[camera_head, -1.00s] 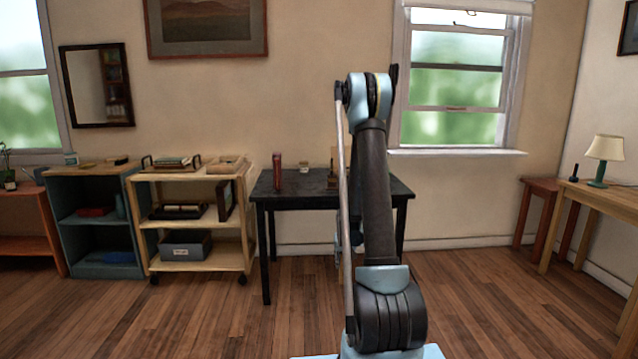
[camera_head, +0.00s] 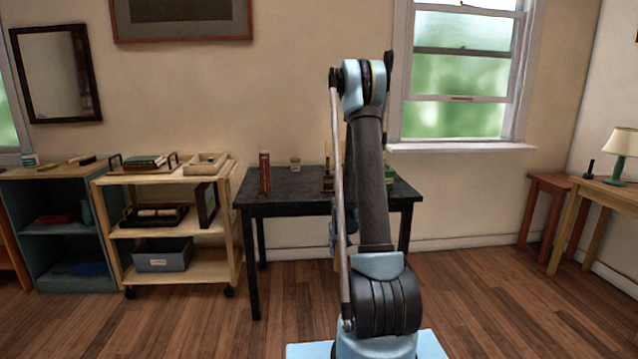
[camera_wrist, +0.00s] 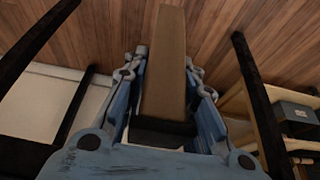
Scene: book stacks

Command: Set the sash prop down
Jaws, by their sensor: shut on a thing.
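The sash prop (camera_wrist: 166,65) is a long brown bar with a dark end, seen in the wrist camera view. My gripper (camera_wrist: 166,85) has its blue fingers on either side of the bar and is shut on it. The floorboards show beyond the prop, and it appears to be clear of them. In the head camera view my arm hides most of the gripper and prop.
A wooden cart (camera_head: 205,265) and a blue-grey shelf (camera_head: 75,284) stand left. Open floor (camera_head: 490,300) lies right, below the window (camera_head: 458,85).

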